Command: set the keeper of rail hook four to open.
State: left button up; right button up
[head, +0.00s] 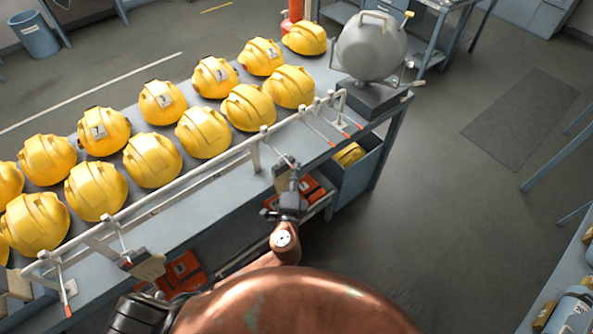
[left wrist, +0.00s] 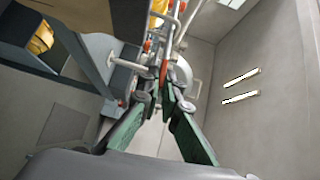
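A pale rail (head: 205,178) runs along the bench's front edge with several hooks; I cannot read hook numbers. My right gripper is not in view.
Yellow helmets (head: 205,132) stand in two rows on the bench (head: 215,192). A grey rounded tank (head: 371,45) stands at its right end. Below are an open drawer (head: 355,178) and orange cases (head: 184,270). The floor (head: 430,220) to the right is clear.

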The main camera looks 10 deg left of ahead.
pick_arm(q)
jog(key=o, duration=0.4)
jog(key=shift+o, duration=0.2)
jog(key=s+d, duration=0.1)
jog(key=s, duration=1.1)
jog(key=shift+d+r, duration=0.2)
jog(key=shift+r, duration=0.1)
